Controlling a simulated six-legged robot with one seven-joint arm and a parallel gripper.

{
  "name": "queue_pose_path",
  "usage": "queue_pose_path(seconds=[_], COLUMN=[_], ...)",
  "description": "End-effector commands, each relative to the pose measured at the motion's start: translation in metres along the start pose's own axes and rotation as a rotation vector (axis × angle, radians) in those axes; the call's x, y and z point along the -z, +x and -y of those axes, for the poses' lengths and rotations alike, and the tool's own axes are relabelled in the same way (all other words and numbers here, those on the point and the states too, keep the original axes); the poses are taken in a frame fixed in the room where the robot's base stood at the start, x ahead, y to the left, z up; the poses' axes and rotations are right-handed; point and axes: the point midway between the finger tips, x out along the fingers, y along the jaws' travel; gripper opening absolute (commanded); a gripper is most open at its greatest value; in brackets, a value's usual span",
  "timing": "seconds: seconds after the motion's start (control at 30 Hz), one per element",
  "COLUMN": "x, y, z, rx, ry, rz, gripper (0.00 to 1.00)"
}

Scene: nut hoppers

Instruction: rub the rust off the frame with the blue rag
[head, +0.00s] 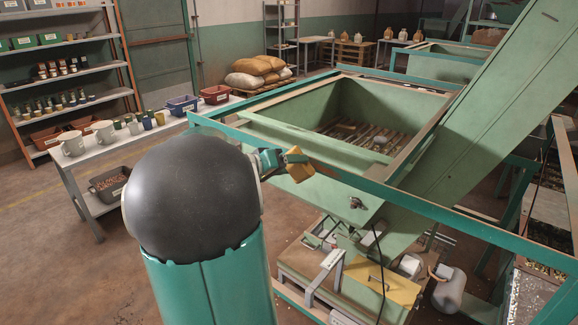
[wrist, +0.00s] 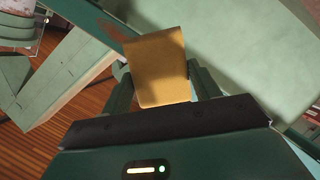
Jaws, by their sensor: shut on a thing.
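My gripper (head: 284,162) is shut on a flat, ochre-yellow piece (head: 298,165), cloth or pad, which I cannot tell. In the wrist view the yellow piece (wrist: 157,60) sticks out between the fingers of my gripper (wrist: 158,78). I see no blue rag in either view. The teal frame (head: 420,203) runs around the pale green hopper. In the wrist view a brownish, rust-like patch (wrist: 124,38) lies on a teal bar just beyond and left of the yellow piece. Whether the piece touches the bar is unclear.
A green chute (head: 480,120) slopes down across the right. Below the hopper are a wooden-topped unit with a yellow plate (head: 388,284) and a grey container (head: 449,290). A bench with mugs and tubs (head: 72,168) stands left. Open floor lies at the lower left.

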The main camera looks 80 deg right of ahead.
Motion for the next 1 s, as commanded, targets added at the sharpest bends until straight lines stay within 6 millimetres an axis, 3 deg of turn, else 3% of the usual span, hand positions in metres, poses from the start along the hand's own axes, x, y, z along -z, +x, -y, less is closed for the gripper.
queue_pose_path(seconds=[1.0], x=[0.005], y=[0.012], z=[0.0], rx=[0.0], ry=[0.0], rz=[0.0], gripper=[0.43])
